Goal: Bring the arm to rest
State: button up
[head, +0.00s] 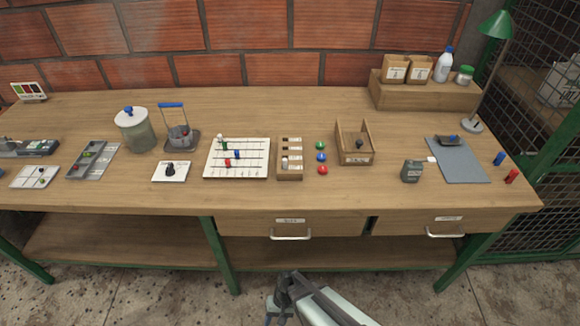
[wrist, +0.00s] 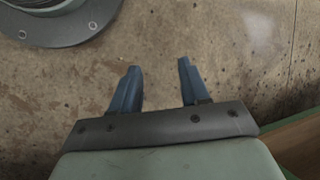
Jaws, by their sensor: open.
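My gripper shows in the wrist view (wrist: 158,80) with its two blue fingers apart and nothing between them. It points down over the bare concrete floor. In the head view my arm (head: 315,300) shows at the bottom centre, in front of the workbench (head: 330,107) and below the level of its top. My gripper's fingertips are hard to make out there. The gripper is apart from everything on the bench.
The bench top holds a white board with pegs (head: 255,170), a glass jar (head: 137,135), a wooden box (head: 354,140), a grey mat (head: 462,165) and a green lamp (head: 495,25). Two drawers (head: 290,226) face my arm and look shut. The floor (head: 150,295) in front is clear.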

jog(key=s+d+r+g+h, duration=0.1)
jog(key=s+d, duration=0.3)
jog(key=d, duration=0.7)
jog(key=s+d+r+m+g+h, duration=0.1)
jog(key=s+d, duration=0.3)
jog(key=d, duration=0.7)
jog(key=shift+d+r+h, duration=0.35)
jog(key=shift+r+h, duration=0.25)
jog(key=shift+r, duration=0.2)
